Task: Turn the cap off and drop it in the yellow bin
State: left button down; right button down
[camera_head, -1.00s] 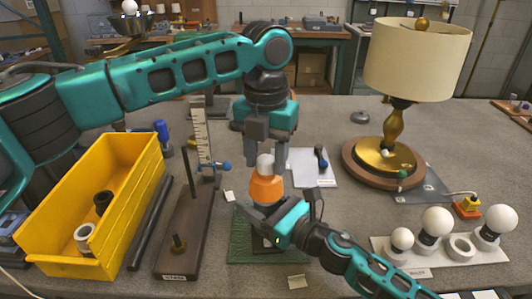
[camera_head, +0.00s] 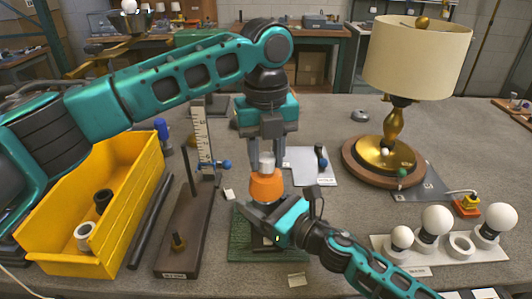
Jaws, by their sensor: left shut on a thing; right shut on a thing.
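A pale grey-white cap (camera_head: 267,161) sits at the top of an orange part (camera_head: 266,187), upright over the green mat (camera_head: 239,240). My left gripper (camera_head: 267,153) points straight down from above and is shut on the cap, a finger on each side. My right gripper (camera_head: 264,213) comes in from the lower right and is shut on the piece just below the orange part; its jaws hide most of that piece. The yellow bin (camera_head: 130,208) stands at the left, open at the top, with a black ring (camera_head: 103,200) and a white ring (camera_head: 85,236) inside.
A dark stand with an upright scale (camera_head: 203,137) and a black rod (camera_head: 150,222) lie between bin and mat. A lamp (camera_head: 394,130) stands at the back right. Several white bulbs on a tray (camera_head: 460,256) are at the right.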

pick_arm(q)
jog(key=n, duration=1.7)
jog(key=shift+n, duration=0.4)
jog(key=n, duration=0.5)
jog(key=shift+n, duration=0.4)
jog(key=n, duration=0.5)
jog(key=shift+n, duration=0.3)
jog(key=n, duration=0.5)
jog(key=shift+n, duration=0.3)
jog(key=n, duration=0.5)
jog(key=shift+n, duration=0.3)
jog(key=n, duration=0.6)
jog(key=shift+r+n, duration=0.1)
jog(key=shift+n, duration=0.2)
